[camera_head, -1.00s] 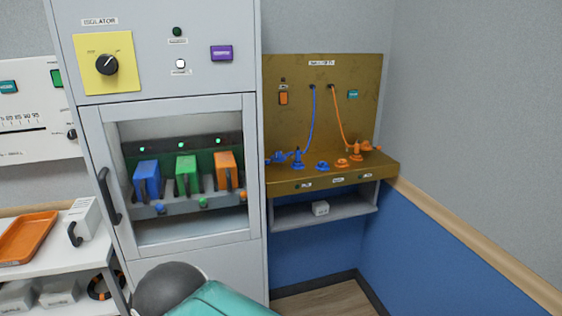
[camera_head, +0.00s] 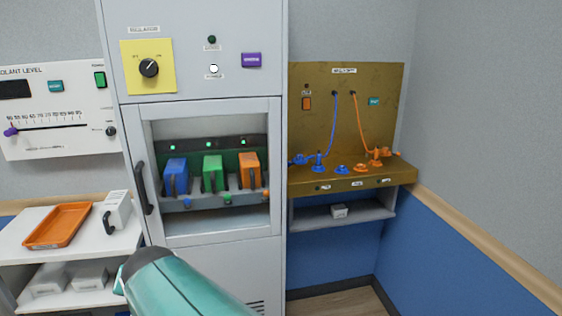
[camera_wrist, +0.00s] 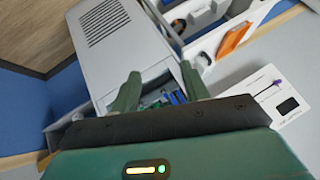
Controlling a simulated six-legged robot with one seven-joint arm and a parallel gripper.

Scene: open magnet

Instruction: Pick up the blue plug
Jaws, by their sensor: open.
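A blue plug (camera_head: 318,162) stands on the brown ledge at the right of the head view, below a blue cord that hangs from the panel. Another blue fitting lies just left of it, and a low blue socket (camera_head: 342,169) sits to its right. My gripper (camera_wrist: 160,72) is open in the wrist view, with its two green fingers apart and nothing seen held. It points toward the grey cabinet, whose blue and green blocks show small between the fingers. The blue plug cannot be made out in the wrist view. In the head view only my teal arm shows, not the fingers.
The grey cabinet (camera_head: 275,195) with a framed front holds blue (camera_head: 175,173), green (camera_head: 212,172) and orange (camera_head: 249,170) blocks. Orange plug parts (camera_head: 378,156) share the brown ledge (camera_head: 300,181). An orange tray (camera_head: 58,226) lies on a white shelf at left. Floor at lower right is clear.

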